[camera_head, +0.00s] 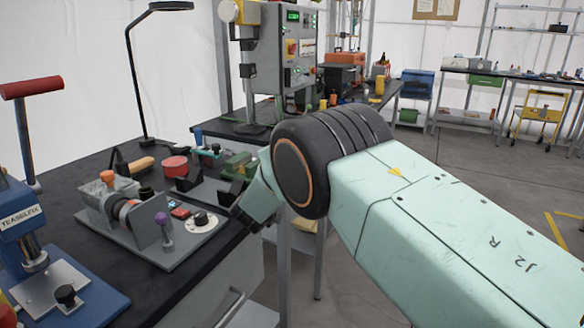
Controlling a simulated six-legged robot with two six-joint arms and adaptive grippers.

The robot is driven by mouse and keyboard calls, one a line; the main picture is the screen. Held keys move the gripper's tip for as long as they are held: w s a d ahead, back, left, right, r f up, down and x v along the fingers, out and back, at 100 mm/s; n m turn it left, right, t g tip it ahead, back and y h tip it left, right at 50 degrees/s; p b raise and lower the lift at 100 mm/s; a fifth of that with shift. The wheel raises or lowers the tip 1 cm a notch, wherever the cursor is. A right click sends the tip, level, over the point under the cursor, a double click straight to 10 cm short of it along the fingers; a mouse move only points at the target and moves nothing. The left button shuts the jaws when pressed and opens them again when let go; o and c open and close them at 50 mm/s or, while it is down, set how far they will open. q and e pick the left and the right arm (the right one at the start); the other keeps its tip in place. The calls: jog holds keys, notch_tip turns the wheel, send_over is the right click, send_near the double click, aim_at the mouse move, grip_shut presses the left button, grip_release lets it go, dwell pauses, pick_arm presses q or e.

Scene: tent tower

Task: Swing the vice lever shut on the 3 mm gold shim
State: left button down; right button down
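A grey clamping fixture (152,222), which may be the vice, sits on a plate on the dark bench at the left. I cannot make out the gold shim. My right arm comes in from the right and bends at a large black joint. Its pale green end part reaches toward the bench's right edge, with a dark piece (241,216) at its tip. I cannot make out fingers there or any grasp. My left gripper is not in view.
A blue press (40,265) with a red handle (31,87) stands at the near left. A black lamp (133,75) rises behind the fixture. A round white dial (199,221) and a red tub (175,166) are close by. Open floor lies to the right.

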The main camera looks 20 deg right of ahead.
jog(key=shift+s+a+f, duration=0.2)
jog(key=shift+a+f, duration=0.05)
jog(key=shift+f, duration=0.35)
jog(key=c, duration=1.7)
grip_release()
jog(key=shift+o, duration=1.4)
jog(key=shift+s+a+r, duration=0.15)
jog(key=shift+s+r, duration=0.1)
jog(key=shift+r, duration=0.25)
jog(key=shift+o, duration=0.7)
jog(key=shift+r, duration=0.1)
jog(key=shift+o, duration=0.5)
jog(key=shift+w+d+f, duration=0.25)
jog(key=shift+w, duration=0.05)
notch_tip(320, 180, up, 10)
